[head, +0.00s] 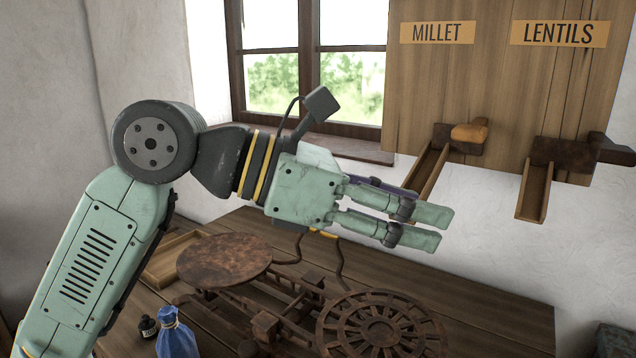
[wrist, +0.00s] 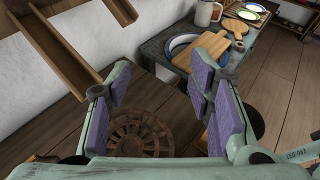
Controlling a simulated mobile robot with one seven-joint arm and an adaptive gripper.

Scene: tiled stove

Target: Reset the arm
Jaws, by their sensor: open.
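My gripper (head: 447,228) is stretched out to the right above the wooden table in the head view, in front of the wall below the millet chute. In the wrist view my gripper (wrist: 165,100) has its purple-padded fingers spread apart with nothing between them. A rusty scale (head: 250,295) stands on the table below my arm. Its solid round plate (head: 225,260) is on the left. Its slotted round plate (head: 380,325) is on the right and also shows in the wrist view (wrist: 140,135), below the fingers.
The millet chute (head: 427,170) and lentils chute (head: 534,190) jut from the wall board (head: 490,90) near my gripper. A blue bag (head: 176,335), a small dark bottle (head: 148,327) and a wooden tray (head: 165,262) are on the table. A counter with cutting boards (wrist: 203,52) shows in the wrist view.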

